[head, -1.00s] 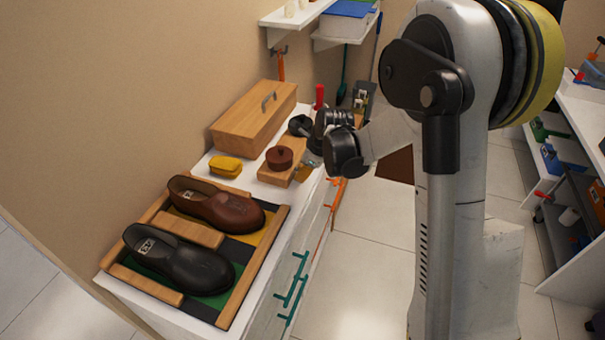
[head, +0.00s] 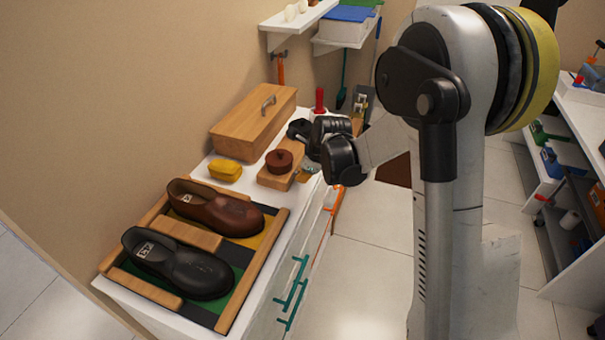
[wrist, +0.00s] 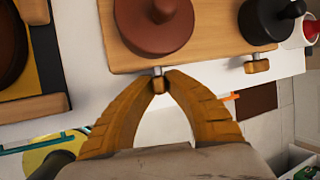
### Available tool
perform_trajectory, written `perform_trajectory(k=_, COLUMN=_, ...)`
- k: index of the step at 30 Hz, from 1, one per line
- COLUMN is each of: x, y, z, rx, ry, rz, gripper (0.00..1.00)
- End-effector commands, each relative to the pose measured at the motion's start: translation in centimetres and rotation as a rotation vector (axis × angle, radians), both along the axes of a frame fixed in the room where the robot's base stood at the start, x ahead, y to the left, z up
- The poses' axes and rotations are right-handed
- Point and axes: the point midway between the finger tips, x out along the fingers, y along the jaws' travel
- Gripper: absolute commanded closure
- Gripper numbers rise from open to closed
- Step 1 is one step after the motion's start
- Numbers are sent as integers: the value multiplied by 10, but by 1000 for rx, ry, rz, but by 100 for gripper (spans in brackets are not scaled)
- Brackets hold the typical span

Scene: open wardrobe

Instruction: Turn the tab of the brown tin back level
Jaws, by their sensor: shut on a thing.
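The brown tin (head: 279,160) sits on a wooden block (head: 280,177) on the white cabinet top. In the head view my gripper (head: 310,168) is at the block's front edge, mostly behind my wrist.
A black tin (wrist: 268,20) with its own tab (wrist: 257,66) stands right of the brown tin. Open floor lies right of the cabinet.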

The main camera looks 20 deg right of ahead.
Motion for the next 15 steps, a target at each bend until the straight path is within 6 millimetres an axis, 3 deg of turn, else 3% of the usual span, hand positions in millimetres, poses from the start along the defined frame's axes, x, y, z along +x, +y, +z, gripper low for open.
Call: perform_trajectory(k=15, x=-3, y=2, z=-7, rx=-224, ry=-311, rz=3, gripper=100)
